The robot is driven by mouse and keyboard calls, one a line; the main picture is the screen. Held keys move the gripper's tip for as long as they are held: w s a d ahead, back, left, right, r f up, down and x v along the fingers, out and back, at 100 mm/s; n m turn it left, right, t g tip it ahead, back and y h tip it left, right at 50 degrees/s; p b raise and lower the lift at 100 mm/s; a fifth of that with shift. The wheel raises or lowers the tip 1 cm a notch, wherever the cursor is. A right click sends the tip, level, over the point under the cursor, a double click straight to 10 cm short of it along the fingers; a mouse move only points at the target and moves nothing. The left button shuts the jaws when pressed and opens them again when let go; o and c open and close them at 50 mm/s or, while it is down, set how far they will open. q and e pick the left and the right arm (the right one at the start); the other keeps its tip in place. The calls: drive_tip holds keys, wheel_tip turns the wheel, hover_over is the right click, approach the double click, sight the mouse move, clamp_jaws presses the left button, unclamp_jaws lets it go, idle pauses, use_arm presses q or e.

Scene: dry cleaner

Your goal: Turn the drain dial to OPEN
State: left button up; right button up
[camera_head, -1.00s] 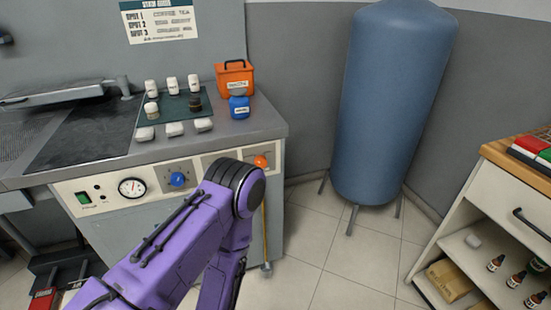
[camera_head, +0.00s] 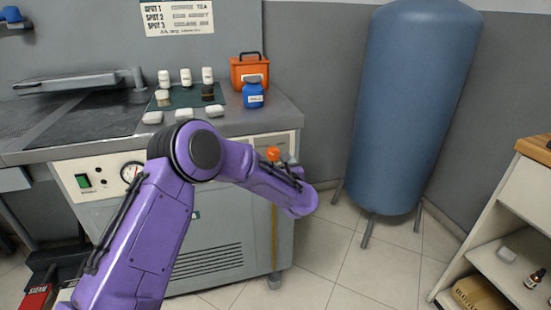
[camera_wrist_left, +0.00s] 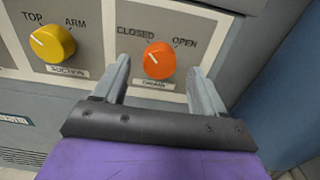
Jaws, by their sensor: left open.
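The orange drain dial (camera_wrist_left: 158,60) is on the front panel in the left wrist view, between the printed words CLOSED and OPEN. Its white mark points up and left, toward CLOSED. My left gripper (camera_wrist_left: 159,72) is open, with one finger on each side of the dial; I cannot tell whether either finger touches it. In the head view the orange dial (camera_head: 272,154) shows just above my purple left forearm, at the right end of the panel. The left fingers are mostly hidden there. My right gripper is not in view.
A yellow suction dial (camera_wrist_left: 53,43) sits left of the drain dial. A blue bottle (camera_head: 253,93) and an orange box (camera_head: 249,70) stand on the counter above. A blue tank (camera_head: 413,110) stands to the right, with a shelf unit (camera_head: 505,240) beyond open floor.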

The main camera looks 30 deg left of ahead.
sight(273, 154)
use_arm(q)
drive_tip(key=shift+x, duration=1.5)
drive_tip(key=c, duration=1)
drive_tip(key=shift+m, duration=0.5)
drive_tip(key=m, duration=0.2)
drive_tip(key=shift+d+m, duration=0.1)
drive_tip(key=shift+m, duration=0.3)
drive_tip(key=m, duration=0.4)
drive_tip(key=shift+w+m, duration=0.1)
drive_tip(key=shift+m, duration=0.2)
drive_tip(key=m+p, duration=0.2)
drive_tip(key=m, duration=0.3)
drive_tip(key=shift+d+f, duration=0.1)
drive_tip(key=shift+d, duration=0.05)
drive_tip(key=shift+f+m+p, duration=0.1)
drive_tip(key=shift+m+p, duration=0.45)
drive_tip(key=shift+m, duration=1.95)
